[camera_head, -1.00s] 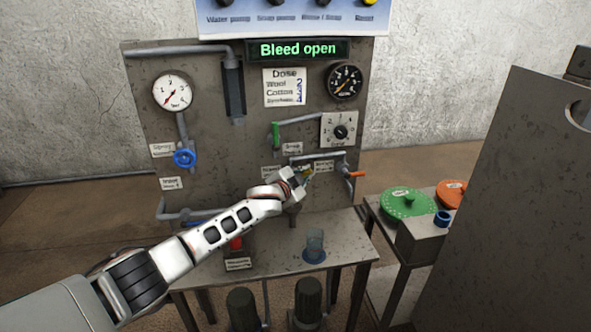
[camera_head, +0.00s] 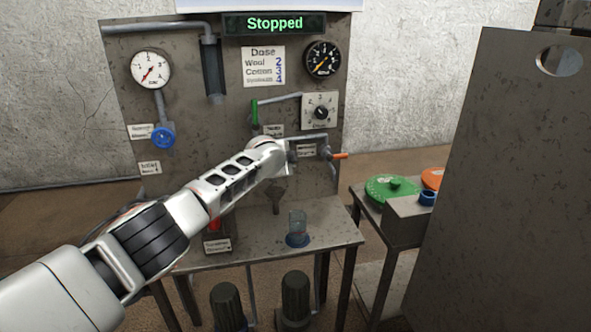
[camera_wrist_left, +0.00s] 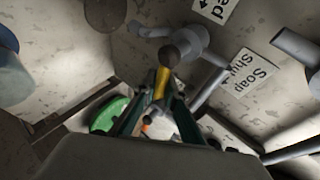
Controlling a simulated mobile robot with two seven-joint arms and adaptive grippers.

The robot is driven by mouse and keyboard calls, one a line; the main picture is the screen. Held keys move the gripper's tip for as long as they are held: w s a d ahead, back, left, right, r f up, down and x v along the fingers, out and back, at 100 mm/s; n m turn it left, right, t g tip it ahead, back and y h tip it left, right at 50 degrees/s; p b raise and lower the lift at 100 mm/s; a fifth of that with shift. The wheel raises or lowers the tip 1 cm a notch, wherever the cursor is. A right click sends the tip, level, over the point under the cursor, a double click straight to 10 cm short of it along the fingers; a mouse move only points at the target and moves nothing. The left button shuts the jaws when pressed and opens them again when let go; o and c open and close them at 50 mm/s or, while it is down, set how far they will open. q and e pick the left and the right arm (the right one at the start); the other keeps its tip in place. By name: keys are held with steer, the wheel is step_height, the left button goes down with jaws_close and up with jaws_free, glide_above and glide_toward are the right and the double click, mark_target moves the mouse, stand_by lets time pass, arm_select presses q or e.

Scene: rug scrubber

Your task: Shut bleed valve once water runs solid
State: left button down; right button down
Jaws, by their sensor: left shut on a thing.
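My left gripper (camera_wrist_left: 160,92) is shut on a yellow lever (camera_wrist_left: 161,80), which stands between its fingertips in the left wrist view. I take this lever to be the bleed valve handle. It joins a dark round pivot (camera_wrist_left: 168,56) on grey pipework, beside a label that ends in "ed". In the head view my own wrist hides the fingers and the lever in front of the panel. The sign (camera_head: 274,24) reads "Stopped" in green. A clear cup (camera_head: 298,221) with a blue base stands on the bench; I cannot tell its water level. My right gripper is not in view.
An orange-handled valve (camera_head: 340,156) lies right of my wrist, and a green lever (camera_head: 254,111) is above it. A blue valve wheel (camera_head: 163,138) is at left. A green disc (camera_head: 388,189) lies on the side bench. A tall grey panel (camera_head: 500,180) blocks the right.

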arm_select(q)
steer(key=shift+f, duration=0.3)
steer(key=shift+r+b, duration=0.1)
steer(key=shift+b, duration=0.2)
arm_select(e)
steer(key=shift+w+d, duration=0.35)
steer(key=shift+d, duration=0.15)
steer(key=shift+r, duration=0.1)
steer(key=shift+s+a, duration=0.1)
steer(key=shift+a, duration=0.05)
arm_select(q)
steer(key=c, duration=2.1)
jaws_free()
steer(key=shift+r, duration=0.1)
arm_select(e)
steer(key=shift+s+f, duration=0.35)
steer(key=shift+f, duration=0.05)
arm_select(q)
steer(key=shift+s+r, duration=0.1)
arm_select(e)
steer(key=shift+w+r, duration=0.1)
arm_select(q)
steer(key=shift+v, duration=5.85)
